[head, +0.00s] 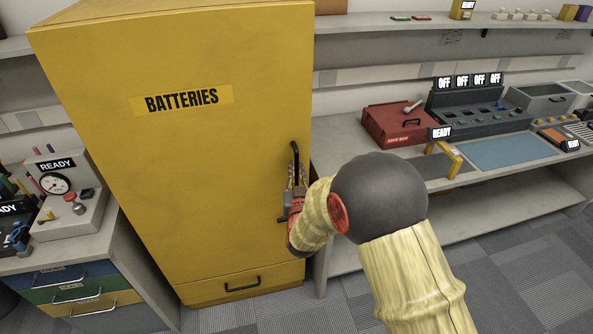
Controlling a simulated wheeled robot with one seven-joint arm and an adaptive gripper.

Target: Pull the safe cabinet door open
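The safe cabinet (150,150) is tall and yellow, with a black "BATTERIES" label (182,100) on its door. The door looks shut. A black vertical handle (295,160) is at the door's right edge. My gripper (296,178) is at the handle, with its fingers around or beside its lower part. My arm comes in from the lower right and hides part of the gripper. I cannot tell whether the fingers are closed on the handle.
A low drawer (243,284) is below the door. A grey bench (330,150) with a red box (400,125) and a console with "OFF" displays (470,105) is at the right. A drawer unit (75,290) with a "READY" gauge device (65,195) stands at the left. Carpet floor is clear in front.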

